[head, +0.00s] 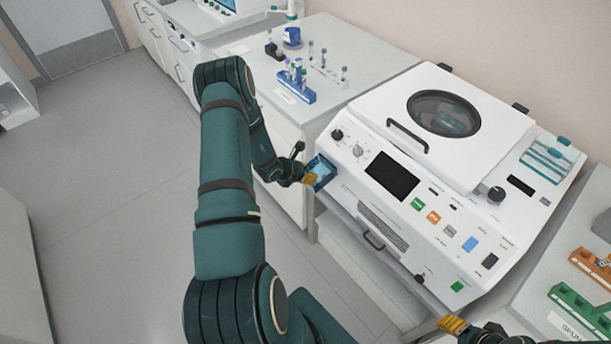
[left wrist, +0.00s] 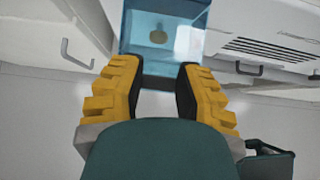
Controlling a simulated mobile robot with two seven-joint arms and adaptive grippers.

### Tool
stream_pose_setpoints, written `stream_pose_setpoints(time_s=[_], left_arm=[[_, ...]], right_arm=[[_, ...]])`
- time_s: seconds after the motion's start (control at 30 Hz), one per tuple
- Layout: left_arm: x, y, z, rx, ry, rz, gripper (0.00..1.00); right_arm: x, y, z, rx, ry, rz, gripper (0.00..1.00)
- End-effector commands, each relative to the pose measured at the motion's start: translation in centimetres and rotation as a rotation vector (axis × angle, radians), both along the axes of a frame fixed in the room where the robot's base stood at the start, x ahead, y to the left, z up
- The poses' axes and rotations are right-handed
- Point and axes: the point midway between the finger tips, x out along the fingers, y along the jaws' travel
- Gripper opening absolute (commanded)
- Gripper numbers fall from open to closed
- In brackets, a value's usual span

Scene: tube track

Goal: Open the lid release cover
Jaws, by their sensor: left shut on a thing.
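The lid release cover is a translucent blue box-like flap (head: 323,171) at the left front corner of the white centrifuge-like machine (head: 470,215). My left gripper (head: 311,179) is at its lower edge. In the left wrist view the cover (left wrist: 183,40) fills the top middle, with a round tan spot showing through it. The yellow and black fingers of the left gripper (left wrist: 160,82) are shut on a dark edge of the cover. My right gripper (head: 455,325) shows only in part at the bottom of the head view, beside the machine's front, and its jaw state is unclear.
A blue tube rack (head: 295,88) and small tubes stand on the counter behind. The machine's round-windowed lid (head: 445,115) is down. Green (head: 582,302) and orange racks are at right. The floor at left is clear.

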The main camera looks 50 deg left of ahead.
Motion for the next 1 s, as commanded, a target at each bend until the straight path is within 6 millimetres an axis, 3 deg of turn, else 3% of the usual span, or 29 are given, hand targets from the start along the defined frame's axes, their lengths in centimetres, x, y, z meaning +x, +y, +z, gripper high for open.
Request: stream_pose_setpoints(time_s=[0.43,0.47,0.5,0.53,1.0], left_arm=[[0.4,0.0,0.3,0.001,-0.009,-0.002,0.00],[0.4,0.0,0.3,0.001,-0.009,-0.002,0.46],[0.4,0.0,0.3,0.002,-0.008,-0.002,0.60],[0.3,0.0,0.3,0.002,-0.008,-0.002,0.67],[-0.8,0.2,1.0,0.003,-0.001,0.000,0.67]], right_arm=[[0.0,0.0,0.0,0.000,0.000,0.000,0.47],[0.0,0.0,0.0,0.000,0.000,0.000,0.47],[0.0,0.0,0.0,0.000,0.000,0.000,0.47],[0.0,0.0,0.0,0.000,0.000,0.000,0.47],[0.0,0.0,0.0,0.000,0.000,0.000,0.47]])
